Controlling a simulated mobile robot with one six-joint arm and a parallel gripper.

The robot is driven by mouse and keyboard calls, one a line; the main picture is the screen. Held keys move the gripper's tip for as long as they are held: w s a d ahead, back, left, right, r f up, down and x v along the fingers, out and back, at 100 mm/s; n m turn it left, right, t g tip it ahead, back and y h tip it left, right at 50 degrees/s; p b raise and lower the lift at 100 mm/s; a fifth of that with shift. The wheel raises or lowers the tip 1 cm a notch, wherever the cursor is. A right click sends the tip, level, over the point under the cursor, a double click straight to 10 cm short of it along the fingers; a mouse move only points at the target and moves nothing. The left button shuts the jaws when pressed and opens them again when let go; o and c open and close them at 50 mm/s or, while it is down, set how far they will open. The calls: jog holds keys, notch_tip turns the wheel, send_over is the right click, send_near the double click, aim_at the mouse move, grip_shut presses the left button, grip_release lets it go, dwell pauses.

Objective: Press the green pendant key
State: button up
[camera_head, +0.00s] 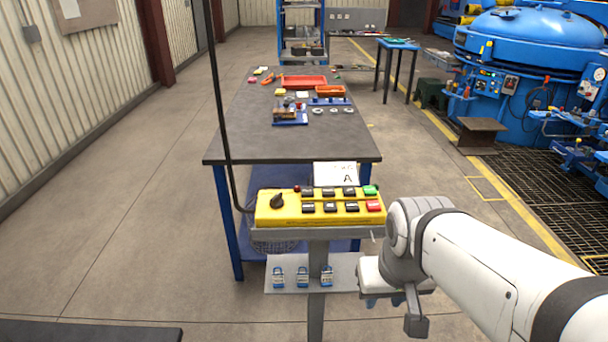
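The yellow pendant box (264,213) lies on a stand in front of the dark table. The green key (370,190) is at the right end of its upper row, and a red key (373,206) sits just below it. My gripper (392,308) is at the end of my white arm, lower in the picture than the pendant's right end, apart from the green key. Its fingers are partly hidden by the wrist, so I cannot tell whether they are open or shut.
A white card marked A (335,173) stands behind the pendant. A black cable (216,95) hangs at its left. The table (240,140) holds trays and parts; a blue furnace (530,60) is at right.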

grip_shut()
dwell(1.4)
